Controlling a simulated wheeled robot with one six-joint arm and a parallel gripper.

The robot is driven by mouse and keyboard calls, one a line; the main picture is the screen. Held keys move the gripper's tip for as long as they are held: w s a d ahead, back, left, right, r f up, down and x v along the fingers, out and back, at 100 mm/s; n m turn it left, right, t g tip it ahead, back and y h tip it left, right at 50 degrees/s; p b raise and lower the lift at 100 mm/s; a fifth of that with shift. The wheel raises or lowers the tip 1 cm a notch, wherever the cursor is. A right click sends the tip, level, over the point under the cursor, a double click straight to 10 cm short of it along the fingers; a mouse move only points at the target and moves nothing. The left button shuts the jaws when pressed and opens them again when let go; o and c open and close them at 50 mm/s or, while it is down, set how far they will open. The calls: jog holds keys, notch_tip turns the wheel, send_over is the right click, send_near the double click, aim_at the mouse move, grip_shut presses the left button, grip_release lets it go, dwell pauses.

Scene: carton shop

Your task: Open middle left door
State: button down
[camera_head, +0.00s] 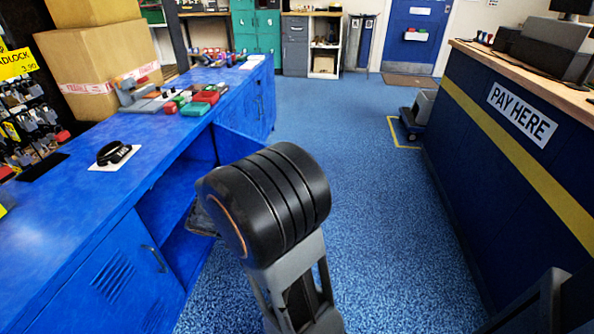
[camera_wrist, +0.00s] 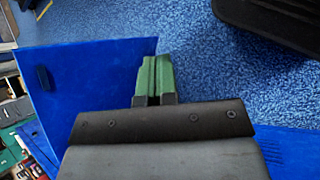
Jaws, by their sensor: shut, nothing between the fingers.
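The long blue cabinet (camera_head: 95,195) runs along the left in the head view. Its middle door (camera_head: 238,146) stands swung out from the cabinet front, with the shelved compartment (camera_head: 178,190) open beside it. The nearer door (camera_head: 110,285), with vent slots and a handle (camera_head: 154,258), is shut. In the wrist view, my gripper (camera_wrist: 156,62) has green fingers shut together with nothing between them. They overlap the right edge of a swung-out blue door panel (camera_wrist: 90,75) with a dark handle (camera_wrist: 43,78); I cannot tell if they touch it. My arm mostly hides the fingers in the head view.
Blue carpet (camera_head: 350,170) lies clear between the cabinet and the pay counter (camera_head: 520,150) on the right. A low trolley (camera_head: 410,124) stands beside the counter. Tools (camera_head: 200,103), a black item (camera_head: 114,153) and cartons (camera_head: 100,65) sit on or by the cabinet.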

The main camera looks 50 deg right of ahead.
jog(key=w+d+f+n+t+h+p, duration=0.1)
jog(key=w+d+n+h+p, duration=0.2)
jog(key=d, duration=0.6)
jog(key=w+d+f+n+t+h+p, duration=0.1)
jog(key=w+d+n+t+h+p, duration=0.1)
jog(key=d+n, duration=0.4)
jog(key=w+d+n+t+h+p, duration=0.2)
jog(key=w+d+n+h+p, duration=0.2)
jog(key=d, duration=0.7)
jog(key=shift+d+f+n+h+p, duration=0.3)
jog(key=shift+d+f+n+h, duration=0.1)
jog(key=shift+n+h, duration=0.45)
jog(key=shift+w, duration=0.1)
